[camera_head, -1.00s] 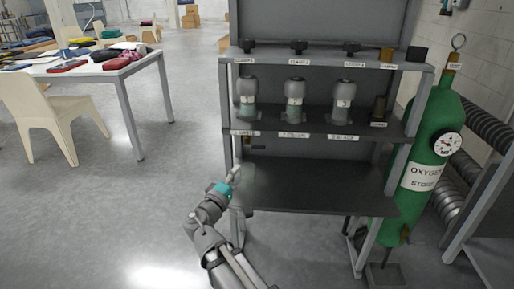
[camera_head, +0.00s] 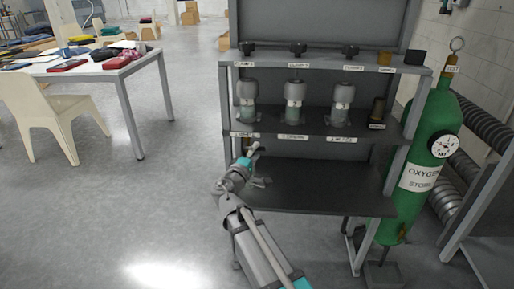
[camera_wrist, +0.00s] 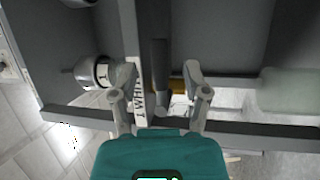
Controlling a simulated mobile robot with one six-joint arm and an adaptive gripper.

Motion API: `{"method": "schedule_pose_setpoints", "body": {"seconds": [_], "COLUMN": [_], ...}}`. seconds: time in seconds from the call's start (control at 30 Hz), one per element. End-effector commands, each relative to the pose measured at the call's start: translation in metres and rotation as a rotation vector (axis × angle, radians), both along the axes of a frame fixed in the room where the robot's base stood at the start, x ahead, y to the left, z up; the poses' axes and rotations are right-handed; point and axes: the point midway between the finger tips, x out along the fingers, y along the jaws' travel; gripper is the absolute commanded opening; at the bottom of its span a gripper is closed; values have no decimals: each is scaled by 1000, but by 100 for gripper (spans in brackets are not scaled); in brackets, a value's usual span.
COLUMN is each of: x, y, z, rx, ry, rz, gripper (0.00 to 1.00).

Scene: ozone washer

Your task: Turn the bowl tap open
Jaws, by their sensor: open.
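My gripper (camera_head: 254,152) is at the left end of the rack, just below the front edge of the middle shelf. In the wrist view my gripper (camera_wrist: 157,85) is open, its two fingers apart with nothing clamped. Between and beyond the fingertips is a dark bar-like part (camera_wrist: 159,62) with a brass-coloured piece (camera_wrist: 177,86) beside it. This looks like the tap under the shelf, but I cannot be sure. Contact with the fingers cannot be told. In the head view my gripper hides most of this spot.
Several grey-capped vessels, one at the left (camera_head: 247,98), stand on the middle shelf (camera_head: 365,127). The lower shelf (camera_head: 340,188) is largely bare. A green oxygen cylinder (camera_head: 425,150) stands at right. A white table (camera_head: 90,68) and chair (camera_head: 35,105) are at left; the floor between is clear.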

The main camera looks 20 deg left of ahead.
Motion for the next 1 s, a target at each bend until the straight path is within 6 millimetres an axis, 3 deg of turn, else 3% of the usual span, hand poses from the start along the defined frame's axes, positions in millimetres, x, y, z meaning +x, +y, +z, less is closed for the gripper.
{"method": "schedule_pose_setpoints", "body": {"seconds": [0.2, 0.57, 0.87, 0.9, 1.0], "x": [15, 16, 16, 16, 16], "y": [-2, -3, -3, -3, -3], "z": [3, 3, 3, 3, 3], "rx": [0, 0, 0, 0, 0], "ry": [0, 0, 0, 0, 0], "rz": [0, 0, 0, 0, 0], "gripper": [60, 60, 4, 0, 0]}}
